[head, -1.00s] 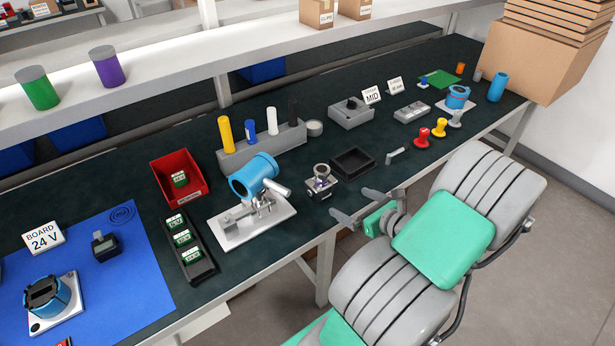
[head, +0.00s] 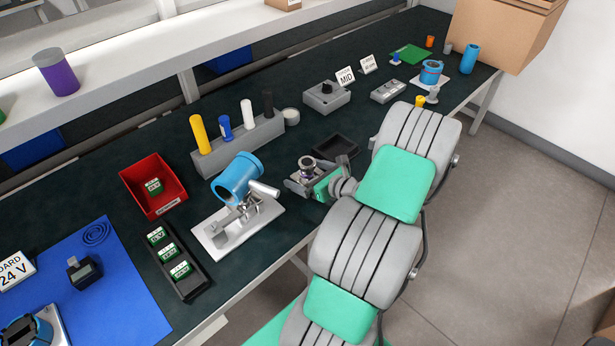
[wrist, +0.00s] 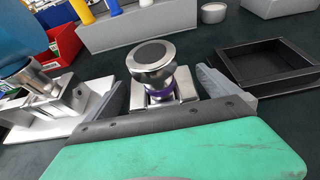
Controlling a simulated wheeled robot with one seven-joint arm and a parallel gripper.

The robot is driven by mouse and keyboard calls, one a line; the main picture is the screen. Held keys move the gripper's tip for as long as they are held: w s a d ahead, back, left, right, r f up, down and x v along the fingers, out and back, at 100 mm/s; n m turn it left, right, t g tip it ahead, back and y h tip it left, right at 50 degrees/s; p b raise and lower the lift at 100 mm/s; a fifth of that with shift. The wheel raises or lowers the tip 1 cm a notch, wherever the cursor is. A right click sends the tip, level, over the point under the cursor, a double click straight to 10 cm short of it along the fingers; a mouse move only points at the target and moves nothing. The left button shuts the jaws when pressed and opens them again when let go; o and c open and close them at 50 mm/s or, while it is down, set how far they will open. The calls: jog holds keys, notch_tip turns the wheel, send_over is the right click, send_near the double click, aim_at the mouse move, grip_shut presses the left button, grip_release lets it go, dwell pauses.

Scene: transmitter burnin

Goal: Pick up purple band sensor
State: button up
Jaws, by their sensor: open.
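The purple band sensor (head: 306,164) is a short silvery cylinder with a wide round head and a purple band below it. It stands upright in a small metal holder on the dark bench. In the wrist view the sensor (wrist: 152,62) is in the middle, its purple band partly hidden under the head. My gripper (head: 306,182) is at the holder; it is open, with one finger on each side of the sensor. In the wrist view my gripper (wrist: 163,92) shows its fingers apart from the sensor, with gaps on both sides.
A black open tray (head: 335,147) lies close behind on the right. A blue housing on a white plate (head: 207,237) stands close on the left. A grey block with upright coloured rods (head: 237,150) stands behind. A red bin (head: 150,204) is farther left.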

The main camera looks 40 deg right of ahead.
jog(key=shift+c, duration=0.2)
jog(key=shift+s+d, duration=0.1)
jog(key=c, duration=1.8)
jog(key=shift+r, duration=0.15)
jog(key=shift+c, duration=0.6)
